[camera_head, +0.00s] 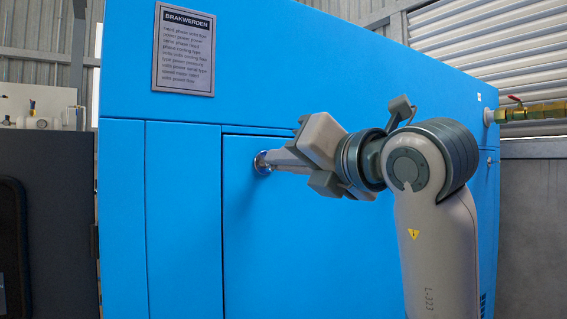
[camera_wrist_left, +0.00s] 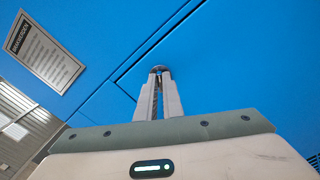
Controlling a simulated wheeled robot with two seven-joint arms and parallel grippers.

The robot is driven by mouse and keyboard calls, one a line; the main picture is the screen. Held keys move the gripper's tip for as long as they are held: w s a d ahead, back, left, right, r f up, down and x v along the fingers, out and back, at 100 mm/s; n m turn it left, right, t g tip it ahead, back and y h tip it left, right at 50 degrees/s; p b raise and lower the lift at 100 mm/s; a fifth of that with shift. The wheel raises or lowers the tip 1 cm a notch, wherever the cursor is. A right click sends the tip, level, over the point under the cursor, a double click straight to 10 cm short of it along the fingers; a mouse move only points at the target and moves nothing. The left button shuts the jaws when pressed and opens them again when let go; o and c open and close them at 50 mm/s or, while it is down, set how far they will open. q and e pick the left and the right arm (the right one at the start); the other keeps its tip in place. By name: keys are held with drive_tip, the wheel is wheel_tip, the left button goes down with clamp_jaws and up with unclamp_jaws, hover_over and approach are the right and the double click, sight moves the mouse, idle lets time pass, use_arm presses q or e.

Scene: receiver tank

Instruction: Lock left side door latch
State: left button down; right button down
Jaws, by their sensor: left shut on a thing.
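The blue cabinet has a side door (camera_head: 330,235) that looks flush with the panels around it. A round metallic latch (camera_head: 261,163) sits near the door's upper left corner. My left gripper (camera_head: 274,160) reaches it from the right, its fingers shut on the latch. In the left wrist view the fingertips (camera_wrist_left: 160,77) meet at the round latch (camera_wrist_left: 160,69), which they partly hide. Which way the latch is turned cannot be told. My right gripper is in neither view.
A grey text plate (camera_head: 184,50) is fixed above the door to the left. A brass pipe with a red-handled valve (camera_head: 517,108) joins the cabinet at the right. A dark panel (camera_head: 48,220) stands at the left.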

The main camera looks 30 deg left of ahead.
use_arm(q)
drive_tip(key=m, duration=1.1)
drive_tip(key=shift+w+f, duration=0.1)
drive_tip(key=shift+f, duration=0.1)
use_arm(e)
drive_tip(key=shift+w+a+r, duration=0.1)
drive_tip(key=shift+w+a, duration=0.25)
use_arm(q)
drive_tip(key=shift+m, duration=0.3)
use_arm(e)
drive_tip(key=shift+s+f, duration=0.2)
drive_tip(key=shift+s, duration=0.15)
